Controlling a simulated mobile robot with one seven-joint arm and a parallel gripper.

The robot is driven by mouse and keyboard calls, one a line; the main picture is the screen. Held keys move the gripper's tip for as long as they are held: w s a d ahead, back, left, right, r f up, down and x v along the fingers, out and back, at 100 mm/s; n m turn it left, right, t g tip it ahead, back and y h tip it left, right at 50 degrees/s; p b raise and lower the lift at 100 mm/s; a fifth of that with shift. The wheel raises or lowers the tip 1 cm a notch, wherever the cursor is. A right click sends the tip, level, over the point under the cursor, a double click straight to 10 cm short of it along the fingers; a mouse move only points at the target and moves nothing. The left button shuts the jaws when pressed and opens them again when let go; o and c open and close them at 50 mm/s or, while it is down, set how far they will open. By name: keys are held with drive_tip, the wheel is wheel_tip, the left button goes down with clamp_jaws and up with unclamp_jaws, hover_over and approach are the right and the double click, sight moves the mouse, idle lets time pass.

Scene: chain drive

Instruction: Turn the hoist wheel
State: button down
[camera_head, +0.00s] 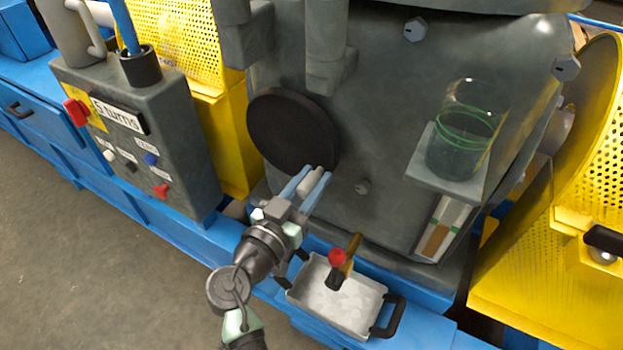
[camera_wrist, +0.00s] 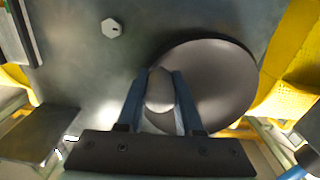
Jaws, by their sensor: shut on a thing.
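The hoist wheel, a dark round disc (camera_head: 285,128), is mounted on the front of the grey machine housing. A light grey handle (camera_head: 312,180) sticks out near its lower right edge. My gripper (camera_head: 308,184) is at this handle, with its two blue fingers on either side of it. In the wrist view the handle (camera_wrist: 160,92) sits between the fingers of my gripper (camera_wrist: 161,100), and the wheel (camera_wrist: 215,80) spreads behind and to the right. My gripper is shut on the handle. The fingers hide part of the handle.
A grey control box (camera_head: 140,135) labelled "5 turns" stands at left. A tray (camera_head: 315,302) sits below, with a red-knobbed valve (camera_head: 337,258) above it. A glass cup (camera_head: 460,145) stands on a shelf at right. Yellow perforated guards (camera_head: 575,230) flank the machine.

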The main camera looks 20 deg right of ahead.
drive_tip(key=shift+f, duration=0.1)
drive_tip(key=f+b, duration=0.1)
drive_tip(key=b, duration=0.2)
drive_tip(key=shift+w+a+f+m, duration=0.1)
drive_tip(key=shift+w+a+m, duration=0.05)
drive_tip(key=shift+m, duration=0.25)
drive_tip(key=m+b, duration=0.1)
drive_tip(key=b, duration=0.3)
drive_tip(key=w+f+m+b, duration=0.1)
drive_tip(key=m+b, duration=0.1)
drive_tip(key=b, duration=0.2)
drive_tip(key=shift+a, duration=0.4)
drive_tip(key=shift+r, duration=0.1)
drive_tip(key=c, duration=0.6)
unclamp_jaws()
drive_tip(key=p+v, duration=0.2)
drive_tip(key=v, duration=1.1)
